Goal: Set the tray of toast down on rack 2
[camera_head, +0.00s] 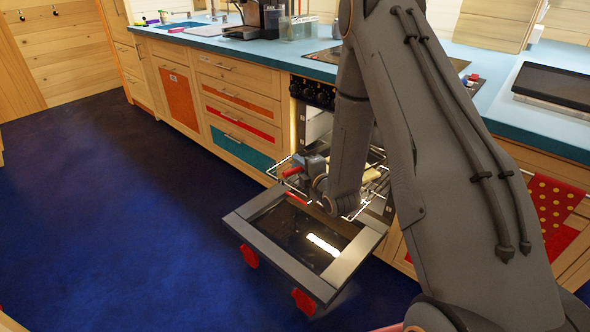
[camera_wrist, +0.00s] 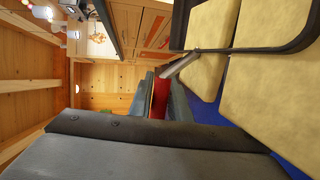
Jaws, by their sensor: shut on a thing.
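My gripper (camera_head: 308,168) is at the open oven, above its lowered door, and is shut on the tray's red handle (camera_wrist: 159,97). The tray (camera_wrist: 303,36) has a dark rim and carries thick, pale tan slices of toast (camera_wrist: 268,70), large at the right of the wrist view. In the head view my arm hides most of the tray; a tan piece of toast (camera_head: 371,174) shows beside it. A wire rack (camera_head: 279,163) sticks out of the oven around my gripper. I cannot tell which rack level it is, or whether the tray touches it.
The oven door (camera_head: 268,242) lies open with a dark glass pane and red knobs on its near edge. Drawers (camera_head: 240,105) line the left side of the oven. A blue counter (camera_head: 305,68) runs above. The dark blue floor (camera_head: 120,220) is clear at left.

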